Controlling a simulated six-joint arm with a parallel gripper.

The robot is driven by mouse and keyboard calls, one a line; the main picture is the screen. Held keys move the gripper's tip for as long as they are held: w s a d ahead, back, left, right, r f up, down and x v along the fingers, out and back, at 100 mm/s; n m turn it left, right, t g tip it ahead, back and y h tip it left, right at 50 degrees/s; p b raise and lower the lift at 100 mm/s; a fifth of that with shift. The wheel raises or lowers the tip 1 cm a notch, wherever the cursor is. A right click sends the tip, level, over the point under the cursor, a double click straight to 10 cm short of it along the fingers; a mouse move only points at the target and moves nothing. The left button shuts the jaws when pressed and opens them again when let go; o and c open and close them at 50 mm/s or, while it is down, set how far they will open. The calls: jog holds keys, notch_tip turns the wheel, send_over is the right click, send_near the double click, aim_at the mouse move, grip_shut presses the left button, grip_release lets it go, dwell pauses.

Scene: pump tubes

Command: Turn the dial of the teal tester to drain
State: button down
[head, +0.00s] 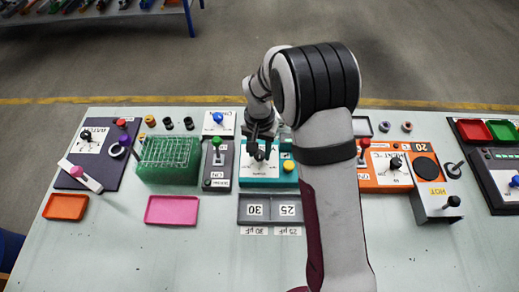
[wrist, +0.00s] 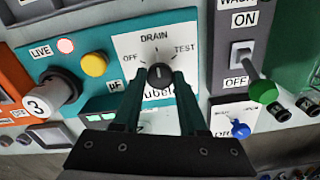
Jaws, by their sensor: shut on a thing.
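The teal tester (head: 246,183) stands in the middle of the table under my gripper (head: 259,150). In the wrist view its teal face (wrist: 84,73) carries a white plate (wrist: 130,47) marked OFF at left, DRAIN at top and TEST at right. The black dial (wrist: 160,77) sits on this plate between the two fingertips of my gripper (wrist: 160,80), which is shut on it. A short pale mark on the dial seems to point roughly up at DRAIN, but it is small. The fingers hide the dial's sides.
On the tester are a yellow button (wrist: 94,64), a lit red LIVE lamp (wrist: 66,46) and a white knob (wrist: 50,95) marked 3. A grey switch box (head: 218,172) with a green-topped lever stands close at left, an orange unit (head: 385,181) at right.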

aim_at(260, 154)
jog(key=shift+c, duration=2.2)
grip_release()
jog(key=shift+r, duration=0.15)
notch_tip(260, 154, up, 16)
jog(key=shift+f, duration=0.2)
jog(key=s+d+m+y, duration=0.1)
jog(key=s+d, duration=0.2)
jog(key=s, duration=1.1)
jog(key=s+d+m, duration=0.1)
jog(key=s+d, duration=0.3)
jog(key=s, duration=1)
jog(key=shift+d+r+m+y, duration=0.2)
jog(key=shift+r+m+y, duration=0.1)
jog(key=shift+y, duration=0.1)
